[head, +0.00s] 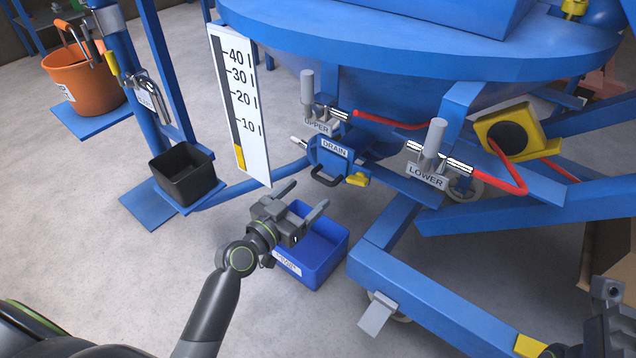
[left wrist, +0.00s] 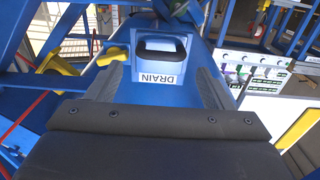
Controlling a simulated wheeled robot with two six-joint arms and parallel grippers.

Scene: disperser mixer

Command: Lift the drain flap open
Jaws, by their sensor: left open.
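The drain flap (head: 333,154) is a blue plate labelled DRAIN under the mixer vessel, with a dark loop handle (head: 326,179) at its lower edge. A yellow latch piece (head: 357,180) sits at its right. My left gripper (head: 306,197) is open and empty, below and in front of the flap, with its fingers apart. In the left wrist view the flap (left wrist: 148,65) and its handle (left wrist: 162,45) appear ahead, between the two fingers (left wrist: 158,86). No contact with the handle shows. Dark parts at the lower right edge of the head view appear to be my right gripper, partly cut off.
A blue bin (head: 322,262) stands on the floor below the flap. A white level gauge (head: 240,110) hangs left of it. A black box (head: 184,178) and orange bucket (head: 84,82) are at left.

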